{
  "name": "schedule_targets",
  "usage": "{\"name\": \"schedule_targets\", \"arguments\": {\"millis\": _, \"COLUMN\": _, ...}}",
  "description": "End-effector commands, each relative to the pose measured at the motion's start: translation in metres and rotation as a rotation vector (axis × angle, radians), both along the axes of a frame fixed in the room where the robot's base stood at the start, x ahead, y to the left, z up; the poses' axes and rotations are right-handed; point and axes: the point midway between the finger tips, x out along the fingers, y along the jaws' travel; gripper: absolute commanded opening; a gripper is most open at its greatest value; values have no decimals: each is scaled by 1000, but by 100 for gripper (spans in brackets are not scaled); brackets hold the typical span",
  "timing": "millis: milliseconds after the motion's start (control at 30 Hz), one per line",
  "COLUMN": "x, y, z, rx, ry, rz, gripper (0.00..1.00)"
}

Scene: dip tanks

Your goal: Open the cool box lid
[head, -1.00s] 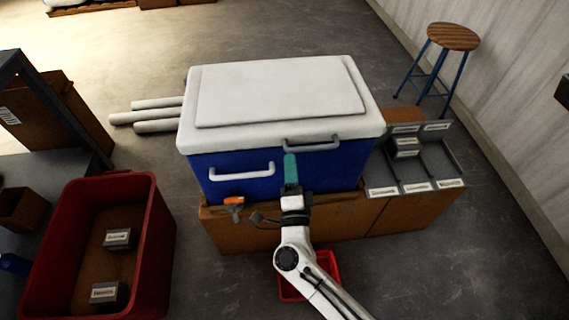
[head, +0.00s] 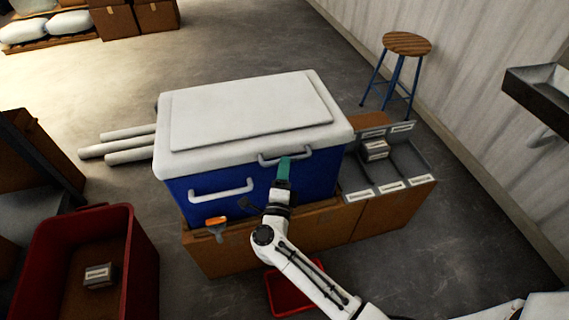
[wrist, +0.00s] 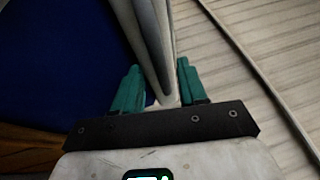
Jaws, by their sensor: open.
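The blue cool box (head: 240,190) stands on a brown wooden base, with its white lid (head: 250,112) shut. A grey handle (head: 286,157) is on the lid's front edge, and a second white handle (head: 221,190) is on the box's front at left. My gripper (head: 284,165) has green fingers and is at the lid's handle. In the wrist view my gripper (wrist: 158,88) is open, with a pale grey bar, which looks like the handle (wrist: 153,45), running between the fingers.
A divided tray of labelled boxes (head: 392,170) is right of the cool box. A red bin (head: 131,250) stands at lower left and a red tray (head: 290,291) is on the floor. An orange-handled tool (head: 216,223) is at the base's front. A stool (head: 406,46) is behind.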

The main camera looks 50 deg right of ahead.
Motion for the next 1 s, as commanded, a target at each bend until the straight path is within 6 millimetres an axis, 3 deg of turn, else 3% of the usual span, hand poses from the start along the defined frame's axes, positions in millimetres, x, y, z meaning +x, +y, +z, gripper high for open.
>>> {"name": "schedule_targets", "arguments": {"millis": 200, "x": 9, "y": -14, "z": 3, "rx": 0, "ry": 0, "rz": 0, "gripper": 42}}
{"name": "schedule_targets", "arguments": {"millis": 500, "x": 10, "y": -15, "z": 3, "rx": -1, "ry": 1, "rz": 1, "gripper": 42}}
{"name": "schedule_targets", "arguments": {"millis": 933, "x": 10, "y": -15, "z": 3, "rx": -1, "ry": 1, "rz": 1, "gripper": 1}}
{"name": "schedule_targets", "arguments": {"millis": 1000, "x": 10, "y": -15, "z": 3, "rx": -1, "ry": 1, "rz": 1, "gripper": 0}}
